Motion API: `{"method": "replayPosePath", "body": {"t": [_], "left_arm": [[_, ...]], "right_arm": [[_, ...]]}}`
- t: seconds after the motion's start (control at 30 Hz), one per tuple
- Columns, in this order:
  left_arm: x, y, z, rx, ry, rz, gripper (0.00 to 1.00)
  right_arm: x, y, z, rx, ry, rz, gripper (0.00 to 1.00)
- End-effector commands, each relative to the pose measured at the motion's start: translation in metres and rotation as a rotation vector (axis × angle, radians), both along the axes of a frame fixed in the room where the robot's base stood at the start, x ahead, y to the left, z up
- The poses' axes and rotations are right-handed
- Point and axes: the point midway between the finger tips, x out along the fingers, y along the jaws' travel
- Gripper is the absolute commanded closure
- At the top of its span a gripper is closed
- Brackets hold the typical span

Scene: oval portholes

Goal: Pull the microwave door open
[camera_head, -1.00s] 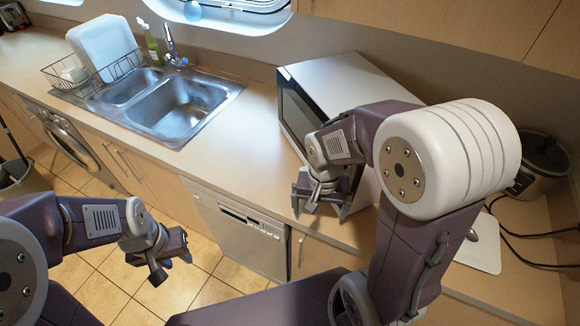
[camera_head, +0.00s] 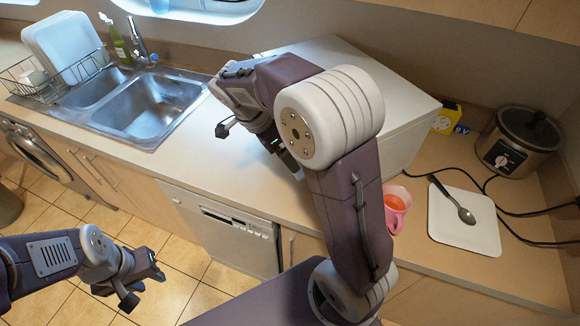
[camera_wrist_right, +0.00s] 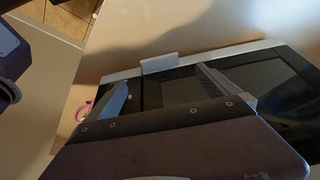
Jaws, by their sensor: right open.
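The white microwave (camera_head: 345,58) stands on the counter, its front hidden behind my right arm in the head view. In the right wrist view its dark door (camera_wrist_right: 268,80) fills the right half and looks shut. A pale upright bar (camera_wrist_right: 160,63), likely the handle, stands out at its far edge. My right gripper (camera_wrist_right: 162,77) is open, its fingers apart on either side of this bar's line in the picture. I cannot tell whether they touch it. My left gripper (camera_head: 145,287) is open and empty over the floor at lower left.
The sink (camera_head: 150,108) and dish rack (camera_head: 50,82) are at left. The counter before the microwave is clear.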

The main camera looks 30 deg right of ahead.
Motion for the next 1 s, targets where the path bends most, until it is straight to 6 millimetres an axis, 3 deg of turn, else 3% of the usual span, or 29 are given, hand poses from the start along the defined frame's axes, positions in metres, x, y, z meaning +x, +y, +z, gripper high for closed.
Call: {"method": "replayPosePath", "body": {"t": [0.4, 0.57, 0.8, 1.0], "left_arm": [[0.000, 0.000, -0.001, 0.000, 0.000, 0.000, 0.66], [0.000, 0.000, -0.001, 0.000, 0.000, 0.000, 0.66], [0.000, 0.000, -0.001, 0.000, 0.000, 0.000, 0.66], [0.000, 0.000, -0.001, 0.000, 0.000, 0.000, 0.66]], "right_arm": [[0.000, -0.029, -0.069, 0.001, 0.005, 0.000, 0.01], [0.001, -0.034, -0.081, 0.002, 0.003, 0.001, 0.01], [0.001, -0.034, -0.082, 0.002, 0.001, 0.002, 0.01], [0.001, -0.034, -0.082, 0.002, 0.001, 0.003, 0.57]]}}
